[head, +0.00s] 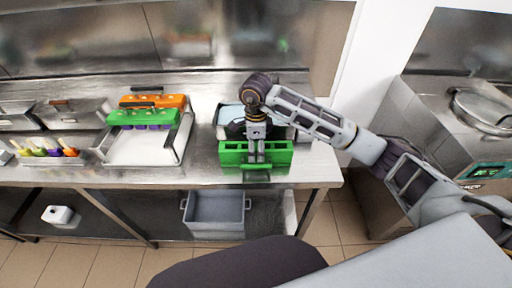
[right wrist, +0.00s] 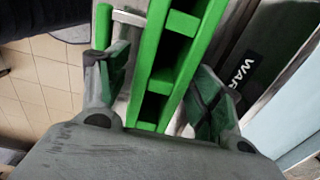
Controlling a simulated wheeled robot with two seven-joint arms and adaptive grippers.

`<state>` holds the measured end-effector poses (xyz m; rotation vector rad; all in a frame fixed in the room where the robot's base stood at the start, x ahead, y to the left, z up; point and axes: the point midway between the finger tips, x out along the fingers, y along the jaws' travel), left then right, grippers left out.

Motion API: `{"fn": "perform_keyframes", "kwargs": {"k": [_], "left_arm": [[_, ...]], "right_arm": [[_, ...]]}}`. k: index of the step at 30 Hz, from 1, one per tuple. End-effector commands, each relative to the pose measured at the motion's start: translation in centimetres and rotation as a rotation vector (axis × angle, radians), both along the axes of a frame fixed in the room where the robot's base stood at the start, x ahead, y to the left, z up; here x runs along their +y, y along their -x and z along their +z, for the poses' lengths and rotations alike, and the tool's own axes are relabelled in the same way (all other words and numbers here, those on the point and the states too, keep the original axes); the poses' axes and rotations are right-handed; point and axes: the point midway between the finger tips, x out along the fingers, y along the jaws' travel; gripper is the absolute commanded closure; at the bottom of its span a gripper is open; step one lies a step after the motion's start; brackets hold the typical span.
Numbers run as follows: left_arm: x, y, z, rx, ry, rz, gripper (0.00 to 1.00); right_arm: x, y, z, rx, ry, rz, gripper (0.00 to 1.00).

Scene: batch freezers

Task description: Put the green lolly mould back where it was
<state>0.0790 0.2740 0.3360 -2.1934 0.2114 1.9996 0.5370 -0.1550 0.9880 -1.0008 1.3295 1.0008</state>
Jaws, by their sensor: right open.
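A green slotted block (head: 232,154), which looks like an empty lolly mould or holder, sits near the counter's front edge in the head view. My right gripper (head: 257,158) reaches down over its middle. In the right wrist view the open fingers (right wrist: 163,85) stand on either side of the green block (right wrist: 153,78), with gaps visible; contact is unclear. A second green mould (head: 142,118), with purple below it, stands on the left tray beside an orange mould (head: 160,101). My left gripper is not in view.
A bath-like container (head: 229,114) stands behind the green block, partly hidden by my arm. A wire-handled white tray (head: 140,148) holds the coloured moulds. Colourful lollies (head: 52,150) stand at the left. A grey bin (head: 215,213) is on the lower shelf.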

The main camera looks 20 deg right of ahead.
Motion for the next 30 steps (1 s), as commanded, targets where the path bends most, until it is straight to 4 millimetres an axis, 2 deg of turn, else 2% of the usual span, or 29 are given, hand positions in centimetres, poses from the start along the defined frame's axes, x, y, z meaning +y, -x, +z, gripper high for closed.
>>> {"fn": "perform_keyframes", "kwargs": {"k": [17,30], "left_arm": [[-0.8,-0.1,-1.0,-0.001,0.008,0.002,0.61],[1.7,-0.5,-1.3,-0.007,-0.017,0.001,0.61]], "right_arm": [[0.0,-0.1,6.2,-0.003,-0.001,0.000,0.34],[0.0,-0.1,10.7,-0.003,0.000,0.000,0.34]]}}
